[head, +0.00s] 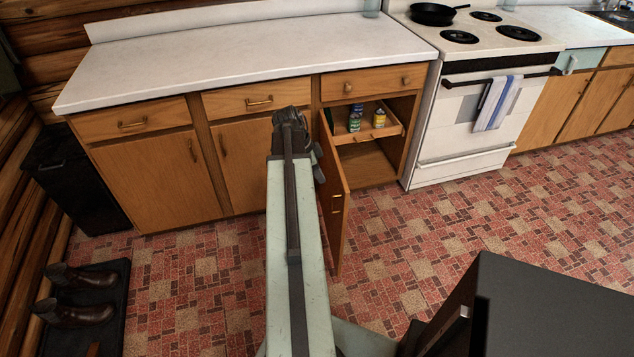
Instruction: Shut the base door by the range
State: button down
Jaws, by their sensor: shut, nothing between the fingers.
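The wooden base door (337,215) by the range stands wide open, swung out toward me from its left edge. Behind it the cabinet (365,165) is open, with a pull-out shelf (387,127) holding a few small cans and bottles. The white range (470,115) stands just right of this cabinet. My gripper (291,117) is shut and empty, at the end of my pale green arm. In the picture it is left of the open door, in front of the middle cabinet. I cannot tell whether it touches the door.
A black bin (75,180) and boots (75,280) on a dark mat are at the left. A dark box-like surface (555,310) fills the lower right. A striped towel (495,103) hangs on the range. The brick-patterned floor right of the door is clear.

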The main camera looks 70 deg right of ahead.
jog(key=shift+s+d+f+b, duration=0.5)
jog(key=shift+s+f, duration=0.2)
jog(key=shift+s, duration=0.1)
jog(key=shift+s+d+f+b, duration=0.35)
jog(key=shift+s+d+f, duration=0.15)
jog(key=shift+s+f, duration=0.25)
jog(key=shift+s+d+f+b, duration=0.5)
jog(key=shift+s+f, duration=0.15)
jog(key=shift+s, duration=0.2)
